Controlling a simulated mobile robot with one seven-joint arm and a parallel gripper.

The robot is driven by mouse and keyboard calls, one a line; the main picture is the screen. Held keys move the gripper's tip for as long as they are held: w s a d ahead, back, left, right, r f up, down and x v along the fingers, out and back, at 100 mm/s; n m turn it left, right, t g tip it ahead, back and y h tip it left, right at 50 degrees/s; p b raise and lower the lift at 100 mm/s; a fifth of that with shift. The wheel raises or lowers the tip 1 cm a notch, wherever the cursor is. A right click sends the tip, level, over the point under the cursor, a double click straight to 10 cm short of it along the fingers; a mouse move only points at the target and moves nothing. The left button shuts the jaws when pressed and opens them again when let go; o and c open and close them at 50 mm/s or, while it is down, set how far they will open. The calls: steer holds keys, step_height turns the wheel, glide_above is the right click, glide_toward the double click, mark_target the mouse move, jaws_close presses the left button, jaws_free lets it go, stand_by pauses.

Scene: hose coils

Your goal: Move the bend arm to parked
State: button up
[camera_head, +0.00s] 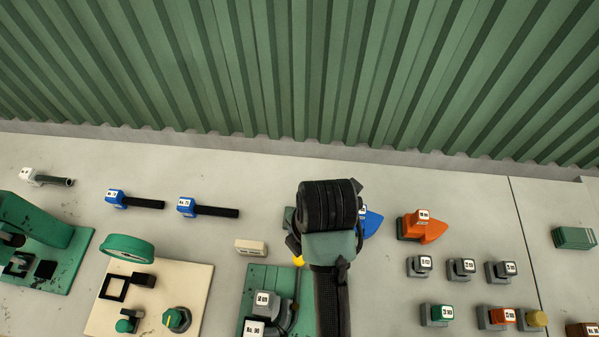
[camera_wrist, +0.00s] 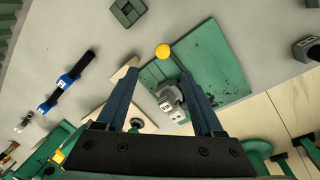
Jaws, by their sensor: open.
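A green bench plate (camera_head: 247,310) lies at the lower middle in the head view; it also shows in the wrist view (camera_wrist: 222,67). It carries grey labelled blocks (camera_head: 262,301). A yellow ball knob (camera_wrist: 162,50) shows by the plate's edge in the wrist view, and partly behind my arm in the head view (camera_head: 298,261). I take it as the bend arm's knob; the arm itself is mostly hidden. My gripper (camera_wrist: 157,74) is open and empty above the plate. The knob appears just beyond and between its fingertips. I cannot tell the height gap.
A cream board (camera_head: 190,295) with a green disc (camera_head: 128,247) stands left of the plate. Blue-ended black rods (camera_head: 208,209) lie behind it. An orange pointed piece (camera_head: 422,228) and several small labelled blocks (camera_head: 461,268) are to the right. A ribbed green wall (camera_head: 300,65) closes the back.

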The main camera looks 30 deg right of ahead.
mark_target(299, 258)
steer(key=f, duration=0.4)
steer(key=f+p, duration=0.1)
steer(key=f, duration=0.3)
steer(key=w+f, duration=0.1)
steer(key=f, duration=0.4)
steer(key=shift+w+a, duration=0.1)
steer(key=shift+a, duration=0.15)
steer(key=shift+c, duration=0.3)
jaws_close()
stand_by(0.7)
